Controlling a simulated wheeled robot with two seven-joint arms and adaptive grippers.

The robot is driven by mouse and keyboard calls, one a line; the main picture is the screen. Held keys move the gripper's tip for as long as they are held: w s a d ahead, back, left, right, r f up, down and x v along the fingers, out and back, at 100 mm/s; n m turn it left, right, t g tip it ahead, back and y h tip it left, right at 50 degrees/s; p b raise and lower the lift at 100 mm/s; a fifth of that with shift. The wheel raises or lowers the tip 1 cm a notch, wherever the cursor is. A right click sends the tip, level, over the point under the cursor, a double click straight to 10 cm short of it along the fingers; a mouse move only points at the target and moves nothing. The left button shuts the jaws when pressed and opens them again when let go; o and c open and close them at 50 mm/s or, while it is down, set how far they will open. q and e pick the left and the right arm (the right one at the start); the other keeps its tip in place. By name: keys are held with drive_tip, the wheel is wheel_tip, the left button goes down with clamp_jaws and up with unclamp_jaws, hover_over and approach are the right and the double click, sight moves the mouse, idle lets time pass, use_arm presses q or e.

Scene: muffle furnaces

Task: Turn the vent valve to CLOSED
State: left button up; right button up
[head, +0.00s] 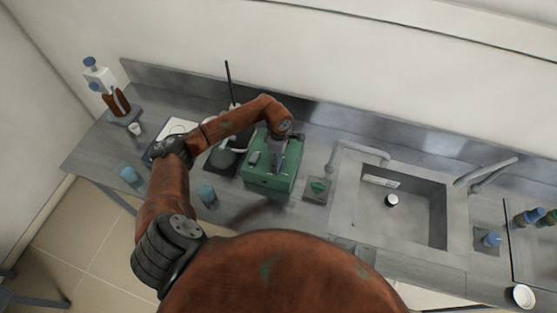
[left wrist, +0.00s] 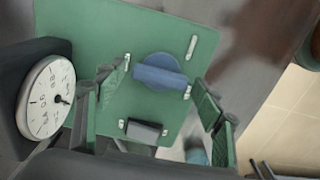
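The green box (head: 268,183) stands on the bench, left of the sink. My left gripper (head: 277,160) is over its top, coming down from above. In the left wrist view, a blue round knob with a raised bar (left wrist: 160,76), which looks like the vent valve, sits on the green panel (left wrist: 90,30). The bar lies nearly crosswise in that view. The fingers of my left gripper (left wrist: 158,92) are open, one on each side of the knob, with gaps between. I cannot tell how far above it they are. Small pale marks lie around the knob; any lettering is unreadable. My right gripper is not in view.
A round white dial (left wrist: 46,97) is close to the left finger. A dark grey block (left wrist: 143,130) sits on the panel below the knob. A sink (head: 390,205) with taps is to the right.

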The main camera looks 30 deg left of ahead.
use_arm(q)
drive_tip(key=c, duration=0.9)
drive_tip(key=shift+c, duration=0.2)
drive_tip(key=shift+n, duration=0.3)
drive_tip(key=n+b, duration=0.2)
drive_tip(key=shift+w+n, duration=0.1)
drive_tip(key=shift+n, duration=0.3)
drive_tip(key=n+b, duration=0.2)
drive_tip(key=n, duration=0.1)
drive_tip(key=shift+n, duration=0.3)
drive_tip(key=n+b, duration=0.1)
drive_tip(key=n, duration=0.4)
drive_tip(key=shift+b, duration=0.3)
drive_tip(key=n, duration=0.4)
drive_tip(key=shift+r+b, duration=0.1)
drive_tip(key=shift+b, duration=0.25)
drive_tip(key=shift+n, duration=1)
